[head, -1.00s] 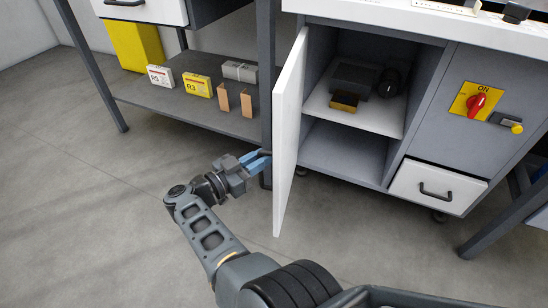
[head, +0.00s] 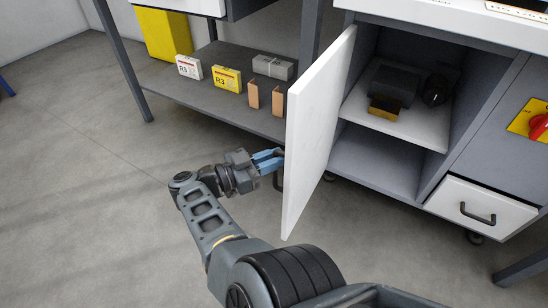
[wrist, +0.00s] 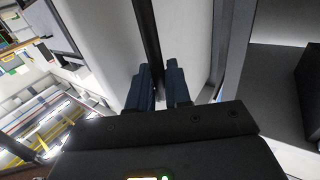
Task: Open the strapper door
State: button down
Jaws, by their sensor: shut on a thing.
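The strapper door (head: 312,130) is a white panel standing wide open at the left side of the grey cabinet (head: 490,120). Its inner face and edge show in the head view. My gripper (head: 276,160) is at the outer, left side of the door, its blue fingertips partly hidden behind the door's edge. A dark handle (head: 279,180) shows in part just below them. In the wrist view, my gripper (wrist: 160,85) is shut on the black handle bar (wrist: 147,35), which runs between its fingers along the white door face.
Inside the cabinet, a shelf (head: 420,130) holds a dark box (head: 392,82), a brown block (head: 385,106) and a black round item (head: 437,90). A closed drawer (head: 480,207) is at lower right. A grey rack (head: 200,95) with small boxes stands close behind the door. Floor at left is clear.

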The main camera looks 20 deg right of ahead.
jog(key=c, duration=1.2)
grip_release()
jog(key=shift+w+d, duration=0.15)
jog(key=shift+d, duration=0.35)
jog(key=shift+a, duration=0.15)
jog(key=shift+b+v, duration=1.35)
jog(key=shift+v, duration=2.5)
jog(key=shift+w, duration=0.1)
